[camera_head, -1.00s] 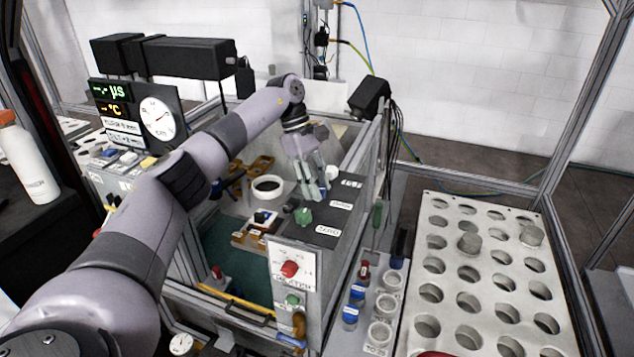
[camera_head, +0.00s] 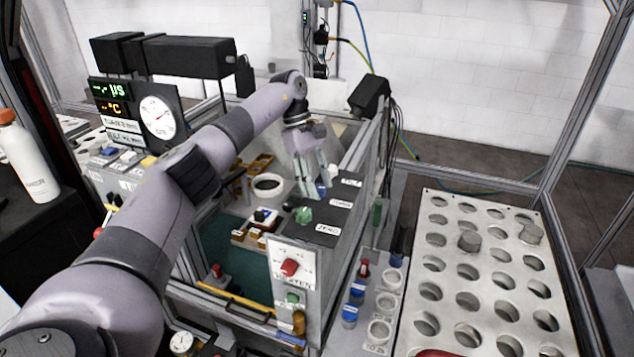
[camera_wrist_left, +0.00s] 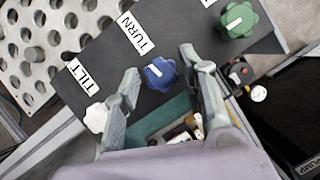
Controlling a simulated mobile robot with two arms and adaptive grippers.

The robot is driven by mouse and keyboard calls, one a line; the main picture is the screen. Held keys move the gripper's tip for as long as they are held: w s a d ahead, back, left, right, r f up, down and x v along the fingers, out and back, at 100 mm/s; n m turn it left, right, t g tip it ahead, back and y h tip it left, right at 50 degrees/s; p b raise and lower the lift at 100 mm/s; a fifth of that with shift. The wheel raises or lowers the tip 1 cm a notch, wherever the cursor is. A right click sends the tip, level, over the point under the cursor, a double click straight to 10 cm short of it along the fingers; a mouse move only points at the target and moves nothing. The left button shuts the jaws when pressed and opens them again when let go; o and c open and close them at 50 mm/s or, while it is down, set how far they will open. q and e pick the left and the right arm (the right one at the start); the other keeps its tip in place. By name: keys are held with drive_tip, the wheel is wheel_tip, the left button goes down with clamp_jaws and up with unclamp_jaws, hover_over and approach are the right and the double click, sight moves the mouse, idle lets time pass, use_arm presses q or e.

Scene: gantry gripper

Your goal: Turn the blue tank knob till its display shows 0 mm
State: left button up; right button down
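The blue knob (camera_wrist_left: 159,72) sits on the dark sloped panel (camera_wrist_left: 110,70) beside the TURN label in the left wrist view. It has a pale pointer line. In the head view only a little blue of this knob (camera_head: 321,191) shows behind the fingers. My left gripper (camera_wrist_left: 160,68) is open, with a finger on either side of the knob in that picture; I see no clear contact. It also shows above the panel in the head view (camera_head: 315,191). Two small display strips (camera_head: 122,131) at the left end in mm, but their figures are too small to read surely.
A green knob (camera_head: 303,214) by the ZERO label and a white knob (camera_wrist_left: 97,117) by the TILT label flank the blue one. A holed metal rack (camera_head: 490,270) stands right.

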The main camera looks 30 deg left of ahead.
use_arm(q)
drive_tip(key=shift+o, duration=1.1)
drive_tip(key=shift+f, duration=0.1)
drive_tip(key=v, duration=0.7)
drive_tip(key=shift+r, duration=0.25)
drive_tip(key=shift+a, duration=0.1)
